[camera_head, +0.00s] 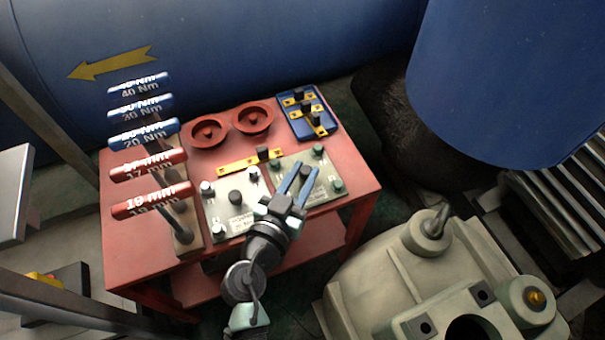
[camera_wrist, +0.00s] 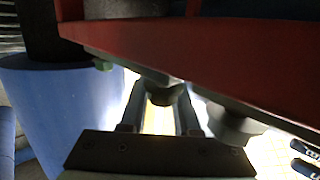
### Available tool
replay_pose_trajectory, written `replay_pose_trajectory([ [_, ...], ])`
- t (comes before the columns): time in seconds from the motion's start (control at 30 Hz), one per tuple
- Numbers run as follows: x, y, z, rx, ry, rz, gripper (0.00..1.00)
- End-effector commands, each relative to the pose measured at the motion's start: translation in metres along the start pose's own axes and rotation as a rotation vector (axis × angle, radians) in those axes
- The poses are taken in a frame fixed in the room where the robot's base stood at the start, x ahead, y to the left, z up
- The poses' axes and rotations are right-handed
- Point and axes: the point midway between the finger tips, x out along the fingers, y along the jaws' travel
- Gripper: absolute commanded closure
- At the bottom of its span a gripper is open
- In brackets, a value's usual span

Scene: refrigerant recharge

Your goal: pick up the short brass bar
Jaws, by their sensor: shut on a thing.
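Several brass bars with black knobs lie on the blue tray (camera_head: 323,102) at the table's back right. A short brass bar (camera_head: 311,132) is at its front end; their lengths are hard to compare. A longer brass bar (camera_head: 236,167) with a black knob lies on the red table, left of the green plate. My gripper (camera_head: 301,177) is over the green plate (camera_head: 325,187), apart from the tray. In the wrist view its fingers (camera_wrist: 163,98) are closed around a dark rounded knob (camera_wrist: 165,92). I cannot see any brass bar between them.
A white plate (camera_head: 223,212) with several knobs is left of the green one. Two red dishes (camera_head: 253,119) stand behind. A rack of torque tools (camera_head: 150,185) stands at the left. A pale machine housing (camera_head: 390,285) is at the front right. A blue tank (camera_head: 230,60) is behind.

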Motion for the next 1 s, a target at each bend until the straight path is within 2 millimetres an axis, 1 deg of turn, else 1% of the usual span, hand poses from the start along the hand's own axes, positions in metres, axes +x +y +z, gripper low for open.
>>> replay_pose_trajectory([
  [0.03,0.001,-0.001,-0.004,0.001,0.009,-0.001,1.00],
  [0.27,0.001,-0.001,0.002,0.001,0.008,-0.002,1.00],
  [0.3,0.001,0.000,0.006,0.000,-0.001,0.000,0.68],
  [0.37,0.001,0.000,0.006,-0.001,-0.002,0.000,0.57],
  [0.4,0.001,0.000,0.006,-0.001,-0.003,0.000,0.50],
  [0.47,0.001,0.000,0.006,-0.002,-0.003,0.000,0.40],
  [0.77,0.000,0.001,0.007,-0.003,-0.006,0.001,0.40],
  [0.9,-0.001,0.001,0.000,-0.003,-0.007,0.002,0.40],
  [0.93,-0.004,0.000,0.002,-0.004,-0.008,0.000,0.40],
  [1.0,-0.018,-0.001,0.003,-0.003,-0.009,-0.002,0.40],
])
